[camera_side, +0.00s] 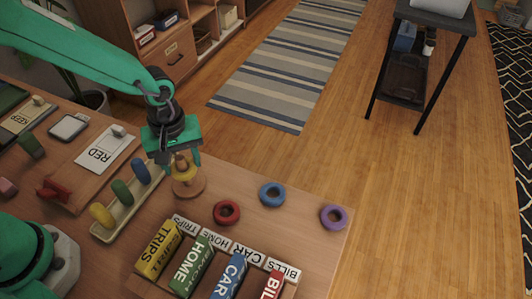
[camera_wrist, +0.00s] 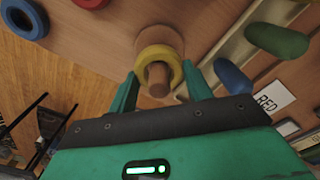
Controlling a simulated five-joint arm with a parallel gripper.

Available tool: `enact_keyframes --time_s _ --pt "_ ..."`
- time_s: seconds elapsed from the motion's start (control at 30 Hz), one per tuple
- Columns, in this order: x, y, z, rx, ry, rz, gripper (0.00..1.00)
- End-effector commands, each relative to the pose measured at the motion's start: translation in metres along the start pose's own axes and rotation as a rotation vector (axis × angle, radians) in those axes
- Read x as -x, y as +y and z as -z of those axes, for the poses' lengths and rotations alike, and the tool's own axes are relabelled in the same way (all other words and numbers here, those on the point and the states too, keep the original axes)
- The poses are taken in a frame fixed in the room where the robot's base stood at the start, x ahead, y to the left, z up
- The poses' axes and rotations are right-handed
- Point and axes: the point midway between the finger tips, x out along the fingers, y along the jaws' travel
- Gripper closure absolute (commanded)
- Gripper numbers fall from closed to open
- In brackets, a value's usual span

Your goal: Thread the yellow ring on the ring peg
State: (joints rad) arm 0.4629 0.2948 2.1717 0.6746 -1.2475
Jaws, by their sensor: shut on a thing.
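The yellow ring (camera_wrist: 146,56) is around the wooden ring peg (camera_wrist: 158,80) in the wrist view, with the peg's end showing through the hole. In the side view the yellow ring (camera_side: 185,175) sits low on the peg, close above its round wooden base (camera_side: 192,190). I cannot tell whether it touches the base. My gripper (camera_side: 178,157) is over the peg, fingers pointing down. In the wrist view my gripper (camera_wrist: 161,86) has a finger on each side of the ring and is shut on it. The fingertips are partly hidden.
A red ring (camera_side: 227,212), a blue ring (camera_side: 272,194) and a purple ring (camera_side: 333,217) lie to the right. A tray (camera_side: 128,207) with several coloured pegs stands left. Labelled blocks, including the yellow TRIPS block (camera_side: 158,249), stand at the front.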

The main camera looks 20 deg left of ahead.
Motion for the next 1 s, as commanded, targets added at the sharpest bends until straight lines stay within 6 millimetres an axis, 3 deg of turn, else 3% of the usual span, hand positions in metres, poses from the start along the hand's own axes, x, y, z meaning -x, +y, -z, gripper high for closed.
enact_keyframes --time_s 1.0 --pt "-0.035 -0.001 0.0 0.0 -0.001 0.002 0.71"
